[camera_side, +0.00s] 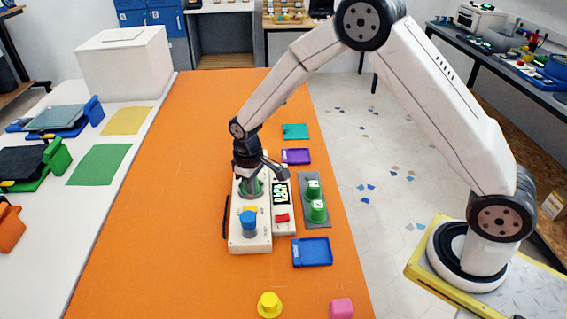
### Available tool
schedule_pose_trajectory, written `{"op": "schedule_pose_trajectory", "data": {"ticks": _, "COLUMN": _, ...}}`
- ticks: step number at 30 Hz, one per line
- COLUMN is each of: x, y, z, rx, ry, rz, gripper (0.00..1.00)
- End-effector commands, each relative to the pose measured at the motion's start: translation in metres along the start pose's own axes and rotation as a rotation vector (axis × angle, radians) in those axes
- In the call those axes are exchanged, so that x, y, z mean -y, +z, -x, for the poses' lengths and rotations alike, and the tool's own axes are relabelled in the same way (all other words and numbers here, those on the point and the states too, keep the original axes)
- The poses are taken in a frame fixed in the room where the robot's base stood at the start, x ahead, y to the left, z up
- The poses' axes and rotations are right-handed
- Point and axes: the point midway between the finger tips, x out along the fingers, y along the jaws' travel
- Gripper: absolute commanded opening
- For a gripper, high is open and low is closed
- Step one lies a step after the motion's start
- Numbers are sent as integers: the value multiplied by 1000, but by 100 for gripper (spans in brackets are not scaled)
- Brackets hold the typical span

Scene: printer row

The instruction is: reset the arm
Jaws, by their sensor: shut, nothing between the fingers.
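My gripper (250,190) points down at the end of my arm, over the far half of a white device (249,240) on the orange table. Its fingers are shut with nothing held. They are small and dark here, close to a green round part on the device, and I cannot tell whether they touch it. A blue knob-like piece (248,221) stands on the near end of the device. A narrow white panel (284,222) with a dark display and a red button lies along its right side.
A grey tray (324,217) with green pieces lies right of the panel. A blue tray (312,252), purple tray (296,156) and teal tray (295,131) line the right side. A yellow piece (269,304) and pink block (342,308) stand in front. The table's left half is clear.

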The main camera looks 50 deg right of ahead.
Motion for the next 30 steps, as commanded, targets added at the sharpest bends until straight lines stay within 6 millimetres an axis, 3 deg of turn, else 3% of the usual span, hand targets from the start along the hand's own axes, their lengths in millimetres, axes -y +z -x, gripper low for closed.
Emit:
{"op": "schedule_pose_trajectory", "data": {"ticks": 20, "x": 0, "y": 2, "z": 12, "rx": -3, "ry": 0, "rz": -3, "gripper": 0}}
{"op": "schedule_pose_trajectory", "data": {"ticks": 26, "x": -3, "y": 16, "z": 26, "rx": -23, "ry": 3, "rz": -26, "gripper": 0}}
{"op": "schedule_pose_trajectory", "data": {"ticks": 30, "x": -7, "y": 36, "z": 41, "rx": -50, "ry": 7, "rz": -57, "gripper": 0}}
